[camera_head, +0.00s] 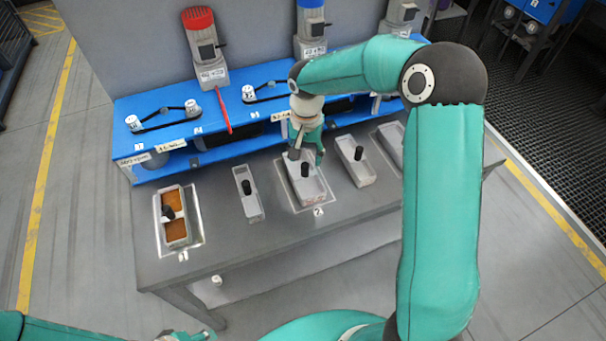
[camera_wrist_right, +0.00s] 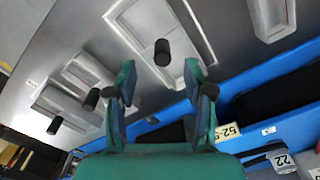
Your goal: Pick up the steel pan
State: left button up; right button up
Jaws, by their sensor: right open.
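Several grey, steel-looking pans with black knobs stand in a row on the grey table. The steel pan (camera_head: 312,190) at the plate marked 2 is below my right gripper (camera_head: 306,156). In the right wrist view, this pan (camera_wrist_right: 150,28) lies beyond the open fingers of my right gripper (camera_wrist_right: 160,80). Its black knob (camera_wrist_right: 162,52) shows in the gap between them, with no visible contact. Part of the pan's far end is hidden by the gripper in the head view.
A left pan (camera_head: 185,237) holds orange-brown contents. Narrow grey pans (camera_head: 253,208) (camera_head: 360,175) stand on either side of the middle one. A blue bench (camera_head: 165,134) with belts and motors runs behind the table (camera_head: 215,262). The table's front strip is clear.

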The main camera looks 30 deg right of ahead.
aim_at(305, 164)
jog(key=f, duration=0.1)
jog(key=f+p, duration=0.1)
jog(key=f, duration=0.1)
jog(key=f+p, duration=0.1)
jog(key=f, duration=0.1)
jog(key=shift+w+d+f, duration=0.1)
jog(key=shift+w, duration=0.2)
jog(key=shift+f, duration=0.35)
jog(key=shift+c, duration=0.2)
grip_shut()
